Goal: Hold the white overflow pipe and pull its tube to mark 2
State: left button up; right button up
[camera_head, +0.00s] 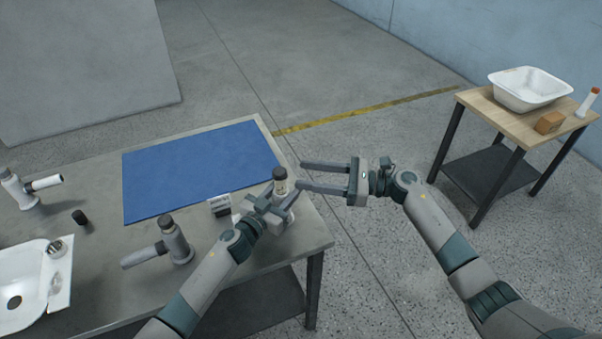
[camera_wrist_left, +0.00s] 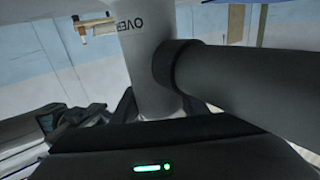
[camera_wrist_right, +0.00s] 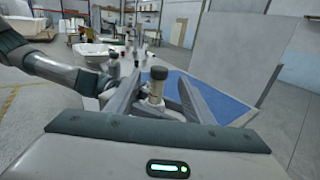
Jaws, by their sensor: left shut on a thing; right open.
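A pale overflow pipe with a dark cap (camera_head: 280,187) stands upright near the table's right edge, in the jaws of my left gripper (camera_head: 279,203). In the left wrist view the pipe's body (camera_wrist_left: 148,50) shows lettering beginning "OVE", with a dark collar and side tube (camera_wrist_left: 260,85) running right. My right gripper (camera_head: 301,175) is open, its fingers pointing left, with tips just right of the capped top. In the right wrist view the pipe (camera_wrist_right: 156,90) appears between the two fingers. The gripper hides its lower part. I cannot read any tube marks.
A blue mat (camera_head: 195,170) covers the table's back. A small sign (camera_head: 219,206) stands beside the held pipe. Two other capped pipes (camera_head: 176,243) (camera_head: 22,188), a black cap (camera_head: 80,217) and a white tub (camera_head: 15,310) occupy the left. A wooden side table (camera_head: 500,112) holds another tub.

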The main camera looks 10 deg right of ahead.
dwell(0.3)
pick_arm(q)
jog(key=o, duration=1.2)
jog(key=v, duration=1.2)
